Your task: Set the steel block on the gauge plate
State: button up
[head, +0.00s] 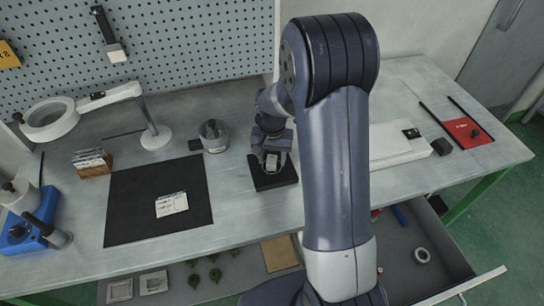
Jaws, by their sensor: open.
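My gripper (272,163) is open and points down over a small dark plate (275,183), which appears to be the gauge plate, near the middle of the bench. A small light-grey piece shows between or just behind the fingers; I cannot tell if it is the steel block or part of the gripper. My arm hides the bench to the right of the plate. A small dark block (442,146) lies farther right; its material is unclear.
A black mat (130,215) with a white card lies left of the plate. A grey round pot (213,136) and a ring lamp (50,119) stand behind. A red pad (468,132) and a white case (398,146) are at right. An open drawer (405,262) juts below the front edge.

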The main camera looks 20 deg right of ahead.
aim_at(272, 159)
notch_tip(272, 159, up, 12)
dwell(0.5)
jog(key=shift+r, duration=0.1)
